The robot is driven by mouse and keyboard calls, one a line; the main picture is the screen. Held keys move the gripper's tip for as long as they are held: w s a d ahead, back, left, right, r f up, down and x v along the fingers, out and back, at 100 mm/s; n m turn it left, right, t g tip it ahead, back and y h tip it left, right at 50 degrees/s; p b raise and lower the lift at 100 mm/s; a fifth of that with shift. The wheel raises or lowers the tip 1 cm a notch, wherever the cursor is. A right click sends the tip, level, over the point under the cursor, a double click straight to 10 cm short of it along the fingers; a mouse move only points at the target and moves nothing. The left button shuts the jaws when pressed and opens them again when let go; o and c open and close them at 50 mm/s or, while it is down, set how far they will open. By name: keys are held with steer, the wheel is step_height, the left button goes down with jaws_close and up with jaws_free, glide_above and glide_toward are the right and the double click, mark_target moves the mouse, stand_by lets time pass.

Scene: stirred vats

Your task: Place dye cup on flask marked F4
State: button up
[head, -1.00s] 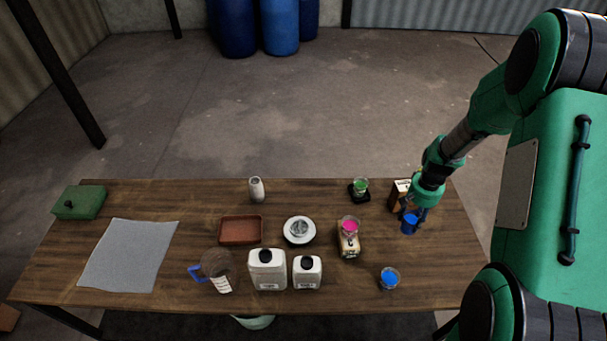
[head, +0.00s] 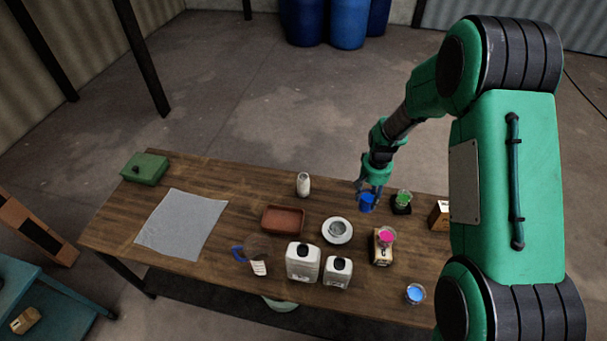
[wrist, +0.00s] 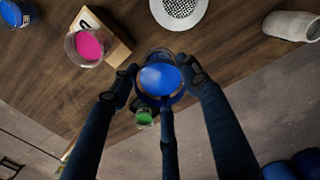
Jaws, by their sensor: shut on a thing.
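My gripper (head: 370,187) is shut on a blue dye cup (head: 367,203), held upright over the table's back right part. The wrist view looks down into the cup (wrist: 160,78) between my fingers. A flask with green liquid (head: 403,197) stands on a black base just right of the cup; the cup and a finger partly cover it in the wrist view (wrist: 145,118). A flask with pink liquid (head: 387,236) sits on a wooden block nearer the front. A flask with blue liquid (head: 415,293) stands at the front right. I cannot read an F4 mark on any flask.
A white round dish (head: 337,231), a brown tray (head: 283,220) and a white bottle (head: 303,185) stand left of the cup. A box (head: 439,215) is at the right. A grey mat lies left.

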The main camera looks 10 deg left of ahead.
steer(key=s+a+r+n+p, duration=0.2)
steer(key=a+n+p, duration=0.1)
steer(key=a, duration=1.7)
steer(key=shift+r+p, duration=0.2)
steer(key=shift+p, duration=0.25)
steer(key=shift+a, duration=0.15)
steer(key=p, duration=0.2)
glide_above(303, 177)
steer(key=shift+w+f, duration=0.1)
steer(key=shift+f, duration=0.65)
steer(key=shift+f+p, duration=0.3)
steer(key=shift+f, duration=1.45)
steer(key=shift+f, duration=0.15)
